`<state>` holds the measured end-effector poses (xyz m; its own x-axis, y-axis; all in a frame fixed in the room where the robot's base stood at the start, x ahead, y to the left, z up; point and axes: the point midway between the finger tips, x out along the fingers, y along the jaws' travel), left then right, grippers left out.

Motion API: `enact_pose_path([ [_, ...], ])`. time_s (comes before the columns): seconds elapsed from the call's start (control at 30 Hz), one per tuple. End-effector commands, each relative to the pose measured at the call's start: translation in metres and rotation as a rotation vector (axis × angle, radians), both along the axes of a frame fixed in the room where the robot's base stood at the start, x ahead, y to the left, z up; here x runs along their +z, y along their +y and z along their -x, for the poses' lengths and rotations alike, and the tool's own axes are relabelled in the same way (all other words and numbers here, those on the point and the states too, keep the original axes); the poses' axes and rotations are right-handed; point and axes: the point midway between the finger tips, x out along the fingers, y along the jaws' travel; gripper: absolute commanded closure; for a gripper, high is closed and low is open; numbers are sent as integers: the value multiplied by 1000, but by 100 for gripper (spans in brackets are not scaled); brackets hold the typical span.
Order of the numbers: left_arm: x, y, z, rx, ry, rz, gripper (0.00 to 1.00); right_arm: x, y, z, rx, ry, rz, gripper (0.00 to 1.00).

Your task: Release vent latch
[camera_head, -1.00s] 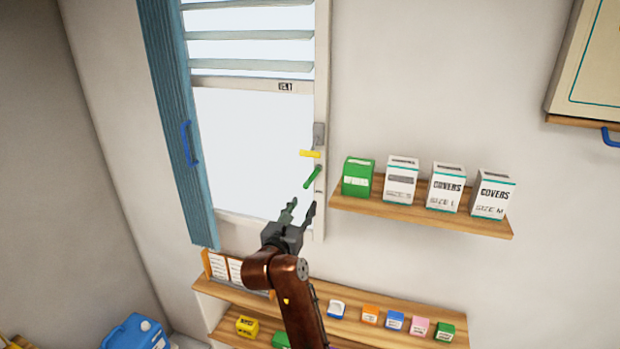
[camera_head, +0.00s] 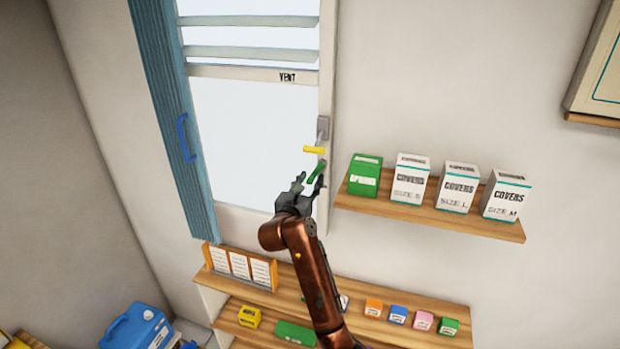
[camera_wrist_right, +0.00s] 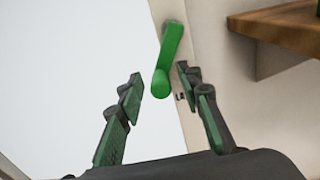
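The vent window (camera_head: 255,140) has a pale frame marked "VENT". On its right stile are a yellow handle (camera_head: 314,149) and, below it, a green latch lever (camera_head: 318,171). My right gripper (camera_head: 309,184) is open just below the green lever. In the right wrist view the green lever (camera_wrist_right: 168,60) points down toward the space between the open fingertips (camera_wrist_right: 160,78). Its lower end appears near fingertip level, and neither finger visibly touches it. A label below the lever is partly hidden by a finger. My left gripper is not in view.
A wooden shelf (camera_head: 440,218) with a green box and several white cover boxes sits close to the right of the window. A lower shelf (camera_head: 375,325) holds small coloured boxes. A blue shutter (camera_head: 172,120) stands at the left.

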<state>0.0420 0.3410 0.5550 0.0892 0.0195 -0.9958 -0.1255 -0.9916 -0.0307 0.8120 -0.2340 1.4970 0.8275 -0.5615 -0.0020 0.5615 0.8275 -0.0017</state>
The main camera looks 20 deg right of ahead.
Motion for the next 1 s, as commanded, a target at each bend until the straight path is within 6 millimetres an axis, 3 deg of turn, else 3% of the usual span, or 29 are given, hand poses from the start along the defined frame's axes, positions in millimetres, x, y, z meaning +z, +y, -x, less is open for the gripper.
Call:
enact_pose_path([
  [0.1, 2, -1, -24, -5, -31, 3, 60, 0, 0, -1, 1, 0, 0, 67],
  [0.17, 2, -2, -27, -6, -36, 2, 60, 0, 0, -1, 1, 0, 0, 67],
  [0.23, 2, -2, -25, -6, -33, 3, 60, 0, 1, -1, 2, 0, 0, 67],
  [0.7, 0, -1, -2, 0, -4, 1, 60, 1, 3, -1, 4, -2, 0, 99],
  [1.0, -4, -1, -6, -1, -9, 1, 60, 2, 4, -1, 5, -18, -20, 100],
])
